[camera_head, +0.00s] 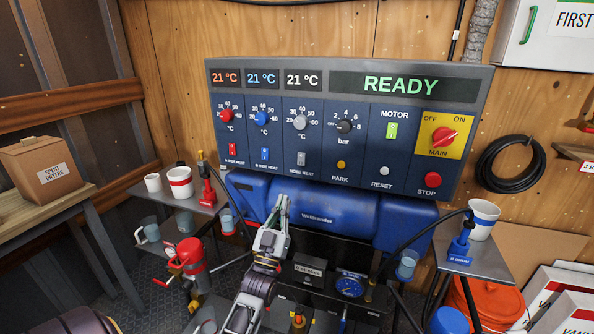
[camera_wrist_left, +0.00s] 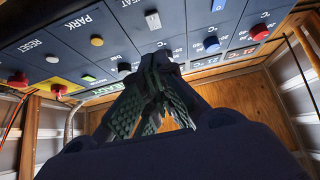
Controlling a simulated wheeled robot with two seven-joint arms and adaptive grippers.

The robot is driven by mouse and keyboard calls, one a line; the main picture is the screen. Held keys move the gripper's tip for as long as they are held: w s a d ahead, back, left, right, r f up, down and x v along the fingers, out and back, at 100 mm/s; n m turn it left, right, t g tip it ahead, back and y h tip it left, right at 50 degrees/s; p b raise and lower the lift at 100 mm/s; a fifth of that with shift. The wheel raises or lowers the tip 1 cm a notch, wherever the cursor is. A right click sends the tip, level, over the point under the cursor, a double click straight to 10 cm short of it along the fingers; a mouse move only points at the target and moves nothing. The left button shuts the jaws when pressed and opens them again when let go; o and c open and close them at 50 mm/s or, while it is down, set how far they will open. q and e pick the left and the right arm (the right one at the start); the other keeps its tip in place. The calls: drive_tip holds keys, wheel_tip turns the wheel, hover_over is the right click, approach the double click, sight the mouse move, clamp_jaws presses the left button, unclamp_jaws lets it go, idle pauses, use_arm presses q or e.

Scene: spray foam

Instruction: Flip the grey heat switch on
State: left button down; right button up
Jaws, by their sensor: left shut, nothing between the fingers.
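The grey heat switch (camera_head: 301,159) is a small grey rocker on the blue control panel (camera_head: 366,168), below the grey knob (camera_head: 300,122) and above the "HOSE HEAT" label. It also shows near the top of the left wrist view (camera_wrist_left: 152,19). Its position, on or off, is too small to tell. My left gripper (camera_head: 281,204) is shut and empty, below the switch and slightly left of it, in front of the blue machine. In the left wrist view its fingertips (camera_wrist_left: 158,62) point up toward the panel, apart from the switch. My right gripper is out of view.
A red switch (camera_head: 232,149) and a blue switch (camera_head: 265,153) sit left of the grey one. The yellow MAIN switch plate (camera_head: 459,121) and red STOP button (camera_head: 432,179) are on the right. A blue machine (camera_head: 325,208) lies below the panel. Side tables hold cups and bottles.

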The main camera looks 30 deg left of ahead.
use_arm(q)
drive_tip(key=shift+w+r, duration=0.1)
drive_tip(key=shift+w, duration=0.05)
approach(302, 155)
drive_tip(key=shift+w+r, duration=1)
drive_tip(key=shift+r, duration=0.6)
drive_tip(key=shift+w+a, duration=0.5)
drive_tip(key=shift+w, duration=0.2)
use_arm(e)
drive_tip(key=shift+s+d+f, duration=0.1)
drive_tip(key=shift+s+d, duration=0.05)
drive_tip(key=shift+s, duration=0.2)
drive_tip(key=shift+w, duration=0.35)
use_arm(q)
drive_tip(key=shift+f, duration=0.1)
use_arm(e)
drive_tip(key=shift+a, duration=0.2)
